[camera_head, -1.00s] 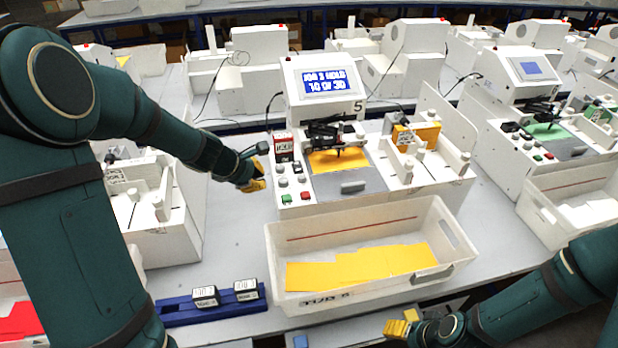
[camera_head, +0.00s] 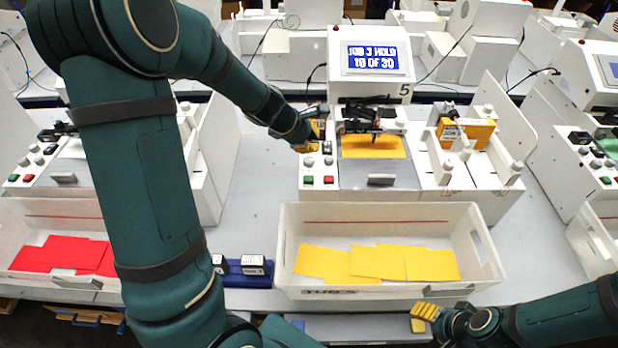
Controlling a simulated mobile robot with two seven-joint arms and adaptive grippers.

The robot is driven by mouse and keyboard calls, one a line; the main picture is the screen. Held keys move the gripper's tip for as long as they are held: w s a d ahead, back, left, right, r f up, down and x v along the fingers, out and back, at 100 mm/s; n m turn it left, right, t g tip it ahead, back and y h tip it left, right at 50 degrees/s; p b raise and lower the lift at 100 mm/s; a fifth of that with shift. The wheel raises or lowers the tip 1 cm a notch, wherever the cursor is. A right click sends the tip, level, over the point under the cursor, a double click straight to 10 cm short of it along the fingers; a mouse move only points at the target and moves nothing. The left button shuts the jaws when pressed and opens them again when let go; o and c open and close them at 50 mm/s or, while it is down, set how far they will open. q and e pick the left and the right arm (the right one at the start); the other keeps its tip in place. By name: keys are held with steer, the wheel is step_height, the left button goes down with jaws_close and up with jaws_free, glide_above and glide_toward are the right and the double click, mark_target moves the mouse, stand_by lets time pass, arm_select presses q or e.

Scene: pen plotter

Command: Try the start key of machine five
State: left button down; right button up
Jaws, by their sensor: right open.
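Machine five (camera_head: 455,190) is a white pen plotter marked "5" with a screen (camera_head: 376,58) that reads about "JOB 3 HOLD" with a count below. A green key (camera_head: 308,180) and a red key (camera_head: 328,180) sit at the front of its left-hand panel, with grey knobs and dark switches behind them. I cannot read a label on the green key. My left gripper (camera_head: 308,146) is over the panel's rear left part, behind the green key and apart from it. Its fingers are too small to tell. My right gripper (camera_head: 422,318) is open and empty, low before the bench edge.
Neighbouring plotters stand left and right. A yellow card (camera_head: 372,146) lies on the plotter bed.

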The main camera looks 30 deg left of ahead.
arm_select(q)
steer(key=b, duration=0.7)
glide_above(309, 179)
steer(key=w, duration=0.2)
steer(key=f, duration=0.7)
steer(key=shift+s+a+f, duration=0.1)
steer(key=shift+a+f, duration=0.15)
steer(key=shift+f, duration=0.05)
arm_select(e)
step_height(309, 179, down, 8)
steer(key=shift+a+f, duration=0.1)
steer(key=shift+a, duration=0.05)
arm_select(q)
steer(key=shift+f+b, duration=0.5)
arm_select(e)
steer(key=shift+s+f, duration=0.1)
steer(key=shift+f, duration=0.4)
steer(key=shift+r, duration=0.1)
arm_select(q)
steer(key=c, duration=1.7)
jaws_free()
jaws_close()
steer(key=shift+f, duration=0.1)
steer(key=shift+f+b, duration=0.3)
steer(key=shift+b, duration=0.1)
arm_select(e)
steer(key=shift+f, duration=0.5)
